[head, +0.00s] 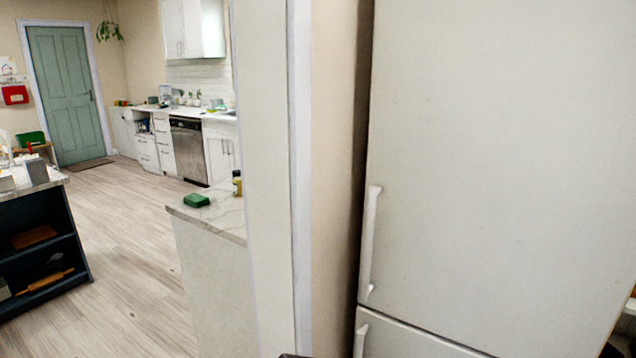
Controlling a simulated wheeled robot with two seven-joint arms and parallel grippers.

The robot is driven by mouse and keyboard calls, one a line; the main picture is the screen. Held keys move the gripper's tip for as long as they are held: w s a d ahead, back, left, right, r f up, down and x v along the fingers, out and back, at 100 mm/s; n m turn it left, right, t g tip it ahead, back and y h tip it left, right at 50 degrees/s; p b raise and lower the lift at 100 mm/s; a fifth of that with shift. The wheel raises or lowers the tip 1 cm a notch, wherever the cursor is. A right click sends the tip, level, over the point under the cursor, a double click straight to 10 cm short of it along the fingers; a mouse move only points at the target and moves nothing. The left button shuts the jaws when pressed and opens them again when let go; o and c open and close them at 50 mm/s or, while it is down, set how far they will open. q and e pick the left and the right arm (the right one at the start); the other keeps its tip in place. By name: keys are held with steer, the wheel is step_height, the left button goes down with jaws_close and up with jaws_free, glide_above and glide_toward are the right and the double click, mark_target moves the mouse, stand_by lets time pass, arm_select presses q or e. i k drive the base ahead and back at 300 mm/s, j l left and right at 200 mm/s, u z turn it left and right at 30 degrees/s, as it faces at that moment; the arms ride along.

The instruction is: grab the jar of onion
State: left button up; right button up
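A small jar (237,184) with a dark lid and yellowish contents stands upright on a marble-topped counter (222,218), close to the edge of a wall. It is too small to read a label, so I cannot tell if it holds onion. Neither of my grippers shows clearly in the head view.
A large white fridge (490,150) with a long handle (370,240) fills the right side. A wall end (272,180) stands between it and the counter. Open wooden floor (125,230) lies left, beside a dark island shelf (40,245). A green door (68,95) is far back.

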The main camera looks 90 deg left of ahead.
mark_target(237, 181)
steer(key=u, duration=3.25)
steer(key=i+j+z, duration=0.1)
steer(key=i+j, duration=0.3)
